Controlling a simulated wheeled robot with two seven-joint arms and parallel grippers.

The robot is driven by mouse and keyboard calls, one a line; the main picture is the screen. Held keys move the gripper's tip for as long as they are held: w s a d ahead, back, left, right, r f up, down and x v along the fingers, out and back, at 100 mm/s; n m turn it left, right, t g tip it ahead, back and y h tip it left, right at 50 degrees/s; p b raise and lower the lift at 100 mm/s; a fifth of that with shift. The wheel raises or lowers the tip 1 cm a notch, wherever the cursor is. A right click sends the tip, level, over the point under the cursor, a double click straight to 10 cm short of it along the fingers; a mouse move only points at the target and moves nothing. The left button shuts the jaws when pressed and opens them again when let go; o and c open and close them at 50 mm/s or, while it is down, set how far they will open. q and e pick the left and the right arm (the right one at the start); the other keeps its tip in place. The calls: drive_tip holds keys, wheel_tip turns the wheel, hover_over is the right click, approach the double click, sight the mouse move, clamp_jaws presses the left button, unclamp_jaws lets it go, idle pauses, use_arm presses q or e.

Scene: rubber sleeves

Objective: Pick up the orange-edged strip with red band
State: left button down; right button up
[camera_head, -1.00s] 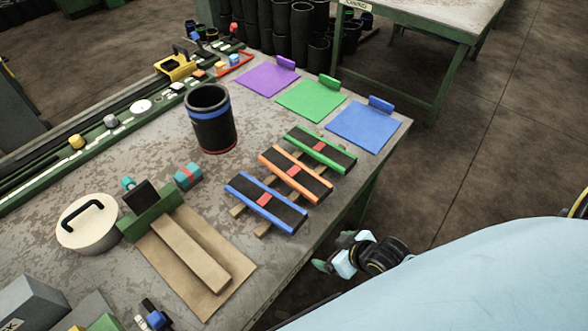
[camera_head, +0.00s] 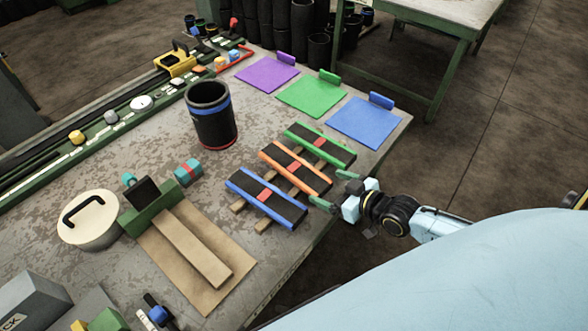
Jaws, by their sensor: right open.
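The orange-edged strip (camera_head: 280,158) is black with a red band across its middle. It lies between the blue-edged strip (camera_head: 250,183) and the green-edged strip (camera_head: 335,153), each also with a red band. All three rest across wooden slats (camera_head: 242,206) on the table. My right gripper (camera_head: 331,190) is open and empty at the table's right edge, its green-tipped fingers pointing left, close to the right end of the orange-edged strip. I cannot tell whether it touches. My left gripper is not in view.
A black cylinder (camera_head: 212,125) with a blue band stands behind the strips. Purple (camera_head: 262,76), green (camera_head: 305,98) and blue (camera_head: 355,125) mats lie at the back right. A green fixture (camera_head: 152,212) with a wooden bar and a round lidded pot (camera_head: 88,228) stand left.

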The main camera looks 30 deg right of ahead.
drive_tip(key=x, duration=0.3)
drive_tip(key=shift+w+a+f, duration=0.1)
drive_tip(key=shift+w+f, duration=0.05)
drive_tip(key=shift+w, duration=0.15)
drive_tip(key=shift+d+b+x, duration=0.15)
drive_tip(key=shift+b+x, duration=0.25)
drive_tip(key=shift+x, duration=0.9)
drive_tip(key=shift+d+b+x, duration=0.2)
drive_tip(key=shift+b+x, duration=0.2)
drive_tip(key=shift+x, duration=0.9)
drive_tip(key=shift+f, duration=0.1)
drive_tip(key=c, duration=1.1)
